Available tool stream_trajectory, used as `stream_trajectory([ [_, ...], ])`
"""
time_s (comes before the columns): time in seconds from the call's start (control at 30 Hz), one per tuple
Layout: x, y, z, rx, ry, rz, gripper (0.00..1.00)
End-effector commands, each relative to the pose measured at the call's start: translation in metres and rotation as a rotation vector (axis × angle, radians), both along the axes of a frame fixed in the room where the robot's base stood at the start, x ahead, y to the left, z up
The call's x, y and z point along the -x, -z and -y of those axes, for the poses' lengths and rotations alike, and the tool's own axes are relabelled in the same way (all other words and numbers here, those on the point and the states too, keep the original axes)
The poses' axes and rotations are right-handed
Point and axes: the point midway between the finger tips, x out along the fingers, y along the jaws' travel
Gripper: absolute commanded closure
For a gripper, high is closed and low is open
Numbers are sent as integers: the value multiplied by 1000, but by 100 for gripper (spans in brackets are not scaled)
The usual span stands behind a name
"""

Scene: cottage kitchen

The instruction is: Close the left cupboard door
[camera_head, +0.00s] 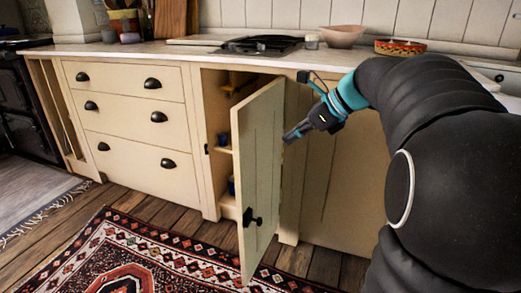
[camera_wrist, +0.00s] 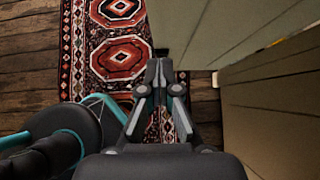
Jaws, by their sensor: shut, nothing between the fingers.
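The left cupboard door (camera_head: 262,165) is a cream planked panel, standing wide open out from the cabinet front. Its dark handle (camera_head: 252,217) is near the free edge, low on the door. Its right edge is at the cabinet, and the cupboard opening (camera_head: 222,130) shows to its left. My gripper (camera_head: 288,136) is shut and empty, on the right of the door, at its outer face near the upper hinge side.
A drawer unit (camera_head: 130,110) stands left of the cupboard, and a closed cream panel (camera_head: 345,190) is to the right. A patterned rug (camera_head: 140,260) lies on the wooden floor in front. The worktop above holds a hob (camera_head: 262,45) and bowls (camera_head: 342,36).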

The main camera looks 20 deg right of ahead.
Motion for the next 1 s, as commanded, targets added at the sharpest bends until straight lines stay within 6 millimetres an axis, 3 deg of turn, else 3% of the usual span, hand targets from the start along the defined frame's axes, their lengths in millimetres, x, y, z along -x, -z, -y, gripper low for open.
stream_trajectory([
  [0.17, -7, 14, -7, -1, 5, -3, 100],
  [0.63, -45, 74, -57, 1, -1, -4, 100],
  [1.0, -67, 70, -85, 2, 0, -2, 100],
])
